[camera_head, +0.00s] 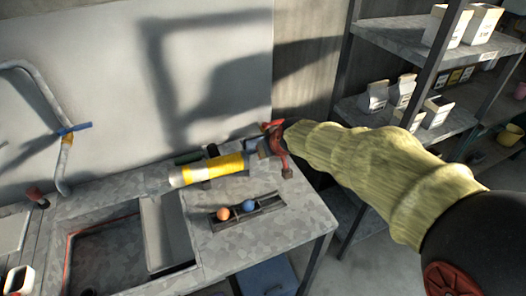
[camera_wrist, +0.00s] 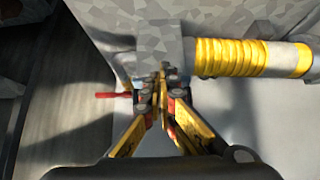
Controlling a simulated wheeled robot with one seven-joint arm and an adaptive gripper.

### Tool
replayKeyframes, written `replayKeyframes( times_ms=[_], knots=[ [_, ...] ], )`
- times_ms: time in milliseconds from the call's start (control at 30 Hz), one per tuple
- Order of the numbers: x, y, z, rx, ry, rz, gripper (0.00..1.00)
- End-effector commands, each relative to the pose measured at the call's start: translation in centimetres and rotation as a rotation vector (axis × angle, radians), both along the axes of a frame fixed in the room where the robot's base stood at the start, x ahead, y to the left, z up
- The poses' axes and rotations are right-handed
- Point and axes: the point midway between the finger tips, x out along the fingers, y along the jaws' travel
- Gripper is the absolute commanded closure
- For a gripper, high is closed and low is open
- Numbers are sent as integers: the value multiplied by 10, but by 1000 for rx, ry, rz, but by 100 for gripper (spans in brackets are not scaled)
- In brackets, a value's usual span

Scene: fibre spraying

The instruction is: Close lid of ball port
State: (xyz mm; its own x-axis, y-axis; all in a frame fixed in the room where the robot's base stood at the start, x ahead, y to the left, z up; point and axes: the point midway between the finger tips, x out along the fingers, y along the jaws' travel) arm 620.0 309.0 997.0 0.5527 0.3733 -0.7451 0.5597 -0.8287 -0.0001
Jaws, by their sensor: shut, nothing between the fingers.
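A sprayer-like tube with a yellow ribbed body and a pale end (camera_head: 213,170) lies on the workbench (camera_head: 310,218). In the wrist view its yellow ribbed part (camera_wrist: 232,57) runs to the right above my fingers. My gripper (camera_wrist: 161,82) is shut and empty, beside the tube's left end in that view. In the head view my sleeved arm reaches in from the right to the red parts (camera_head: 274,130) near the tube's right end. A thin red piece (camera_wrist: 113,95) shows left of my fingertips. I cannot clearly make out the ball port or its lid.
A dark tray (camera_head: 268,212) with an orange ball (camera_head: 223,214) and a blue ball (camera_head: 249,205) sits in front of the tube. A sink (camera_head: 105,262) and a curved tap (camera_head: 50,95) are at left. A metal shelf (camera_head: 345,70) with white boxes stands at right.

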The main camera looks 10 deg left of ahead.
Motion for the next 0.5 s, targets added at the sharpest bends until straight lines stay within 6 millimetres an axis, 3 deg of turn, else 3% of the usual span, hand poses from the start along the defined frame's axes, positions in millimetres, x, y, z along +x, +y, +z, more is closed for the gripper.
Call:
replayKeyframes(
  times_ms=[267,500],
  knots=[
    [1,0,4,0,0,0,100],
    [8,0,40,0,-3,-1,100]
  ],
)
